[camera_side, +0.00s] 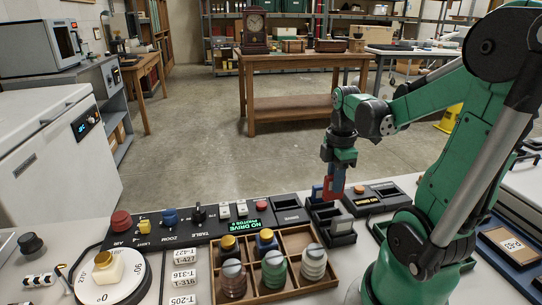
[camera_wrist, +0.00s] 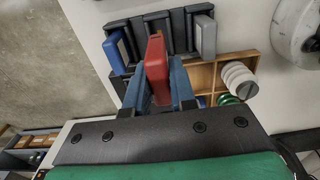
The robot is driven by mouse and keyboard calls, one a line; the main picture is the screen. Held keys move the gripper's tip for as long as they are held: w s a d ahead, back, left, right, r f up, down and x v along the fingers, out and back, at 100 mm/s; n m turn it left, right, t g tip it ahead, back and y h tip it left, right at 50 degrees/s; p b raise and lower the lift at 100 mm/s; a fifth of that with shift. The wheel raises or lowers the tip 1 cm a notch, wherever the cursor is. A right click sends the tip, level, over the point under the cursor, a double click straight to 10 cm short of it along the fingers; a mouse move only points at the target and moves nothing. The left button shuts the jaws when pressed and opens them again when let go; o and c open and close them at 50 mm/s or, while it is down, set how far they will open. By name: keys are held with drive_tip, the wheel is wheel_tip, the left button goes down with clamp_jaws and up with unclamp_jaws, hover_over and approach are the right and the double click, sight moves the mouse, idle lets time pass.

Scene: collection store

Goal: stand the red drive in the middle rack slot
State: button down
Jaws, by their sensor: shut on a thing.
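My gripper (camera_side: 336,172) is shut on the red drive (camera_wrist: 157,66), which hangs upright between the two blue-grey fingers. In the side view the red drive (camera_side: 338,181) shows just above the black rack (camera_side: 322,213). In the wrist view the rack (camera_wrist: 165,14) has a blue drive (camera_wrist: 115,53) in its left slot and a grey drive (camera_wrist: 206,37) in its right slot. The middle slot between them looks empty. The red drive covers part of the rack, and I cannot tell its exact height above the slot.
A wooden divided tray (camera_side: 292,285) with several knobbed jars stands in front of the rack. A black control panel (camera_side: 190,228) runs to the left. A black box with an orange button (camera_side: 360,190) sits close on the right. A white dial (camera_side: 112,277) is at lower left.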

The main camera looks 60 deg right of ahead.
sight(332, 199)
drive_tip(key=shift+f, duration=2.55)
drive_tip(key=shift+f, duration=0.6)
drive_tip(key=c, duration=1)
unclamp_jaws()
drive_tip(key=shift+r, duration=5.5)
drive_tip(key=shift+w+a, duration=0.1)
drive_tip(key=w+a+m+t, duration=0.2)
drive_tip(key=w+a+m, duration=0.1)
drive_tip(key=a, duration=0.2)
drive_tip(key=w+a+m+t, duration=0.2)
drive_tip(key=w+a+m, duration=0.1)
drive_tip(key=a, duration=0.3)
drive_tip(key=w+a+m+t, duration=0.3)
drive_tip(key=a, duration=0.3)
drive_tip(key=shift+a+f, duration=0.15)
drive_tip(key=shift+f, duration=0.1)
